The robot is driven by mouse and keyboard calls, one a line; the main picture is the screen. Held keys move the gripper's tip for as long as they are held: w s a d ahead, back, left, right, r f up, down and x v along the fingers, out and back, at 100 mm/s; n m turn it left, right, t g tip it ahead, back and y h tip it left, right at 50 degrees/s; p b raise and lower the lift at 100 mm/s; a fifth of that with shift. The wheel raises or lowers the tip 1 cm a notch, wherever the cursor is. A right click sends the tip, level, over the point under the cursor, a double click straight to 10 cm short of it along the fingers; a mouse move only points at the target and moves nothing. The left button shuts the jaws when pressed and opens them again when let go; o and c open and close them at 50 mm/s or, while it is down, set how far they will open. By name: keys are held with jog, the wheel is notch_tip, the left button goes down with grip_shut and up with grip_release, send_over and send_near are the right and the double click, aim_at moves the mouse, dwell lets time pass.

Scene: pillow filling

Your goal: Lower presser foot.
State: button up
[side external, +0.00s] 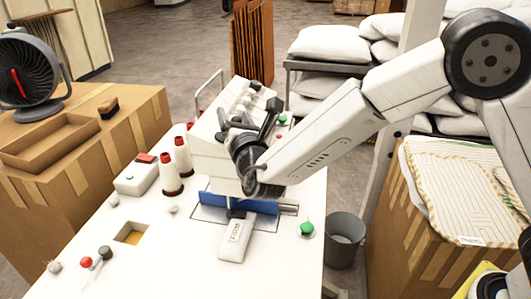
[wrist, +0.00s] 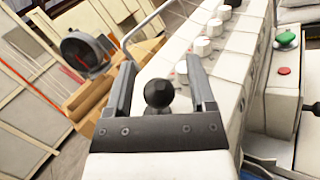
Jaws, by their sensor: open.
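The white sewing machine (side external: 212,160) stands on the white table, with a dark presser foot area (side external: 236,213) low at its front. My gripper (side external: 230,131) is at the machine's upper front, partly hidden by my wrist in the side view. In the wrist view, my gripper (wrist: 164,82) is open, with its two dark fingers apart. A black ball knob (wrist: 158,93) shows between the fingers, with a gap on each side. I cannot tell how deep it sits between them, and its lever is hidden.
White-and-red thread cones (side external: 170,175), a green button (side external: 307,229) and a blue strip (side external: 250,205) are on the table. A labelled white piece (side external: 236,240) lies in front. A grey bin (side external: 344,240) stands right. A fan (side external: 30,72) is on cardboard at left.

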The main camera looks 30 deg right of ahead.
jog(key=v, duration=0.7)
jog(key=shift+s, duration=0.25)
jog(key=s+d+f+m+g+h, duration=0.35)
jog(key=d+m+g, duration=0.2)
jog(key=d, duration=0.35)
jog(key=s+d+f+m+g+h, duration=0.2)
jog(key=d+f+m+g, duration=0.3)
jog(key=d, duration=0.4)
jog(key=s+d+f+m+g+y, duration=0.1)
jog(key=s+f+m+g+y, duration=0.2)
jog(key=m, duration=0.6)
jog(key=s+d+f+m+g+y, duration=0.2)
jog(key=s+m+g+y, duration=0.1)
jog(key=s+m+y, duration=0.4)
jog(key=s+m, duration=0.2)
jog(key=s, duration=0.1)
jog(key=shift+s+f+g, duration=0.2)
jog(key=shift+f+g, duration=0.15)
